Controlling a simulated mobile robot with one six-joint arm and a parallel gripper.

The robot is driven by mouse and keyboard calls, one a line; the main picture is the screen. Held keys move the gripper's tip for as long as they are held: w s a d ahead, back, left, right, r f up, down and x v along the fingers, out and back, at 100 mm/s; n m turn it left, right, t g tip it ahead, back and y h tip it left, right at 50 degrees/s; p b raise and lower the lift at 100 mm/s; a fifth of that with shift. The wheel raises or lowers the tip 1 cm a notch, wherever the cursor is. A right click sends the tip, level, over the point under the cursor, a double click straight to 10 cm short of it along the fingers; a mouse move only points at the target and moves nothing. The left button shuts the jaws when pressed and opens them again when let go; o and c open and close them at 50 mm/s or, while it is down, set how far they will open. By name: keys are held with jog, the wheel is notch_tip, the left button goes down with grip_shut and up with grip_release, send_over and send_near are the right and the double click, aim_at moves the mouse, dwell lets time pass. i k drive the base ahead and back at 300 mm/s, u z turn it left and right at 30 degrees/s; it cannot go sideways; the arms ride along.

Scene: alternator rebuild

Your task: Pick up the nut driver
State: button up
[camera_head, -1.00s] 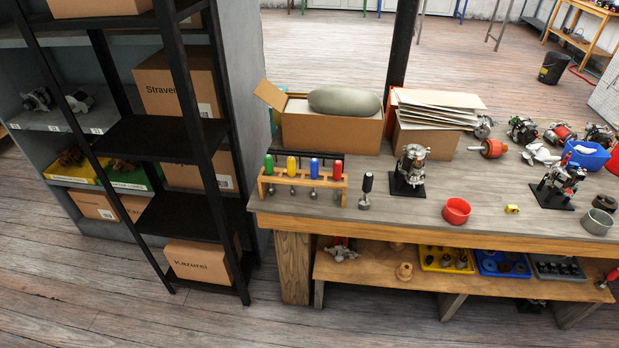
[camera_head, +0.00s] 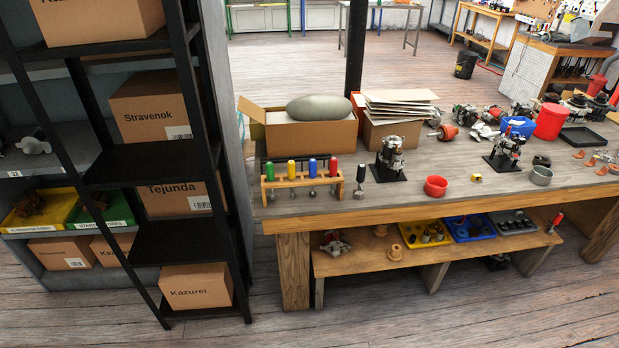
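A wooden rack (camera_head: 302,181) stands at the front left of the workbench. My gripper is not in view.
A dark shelf unit with boxes (camera_head: 196,285) stands left of the workbench (camera_head: 400,205). Behind the rack is an open carton (camera_head: 310,131). An alternator on a black stand (camera_head: 390,160) and a red bowl (camera_head: 436,186) lie to the right. The floor (camera_head: 420,315) in front is clear.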

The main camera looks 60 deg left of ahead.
aim_at(334, 164)
jog(key=z, duration=0.15)
jog(key=k, duration=0.7)
jog(key=u, duration=2.5)
jog(key=i, duration=0.55)
jog(key=z, duration=0.1)
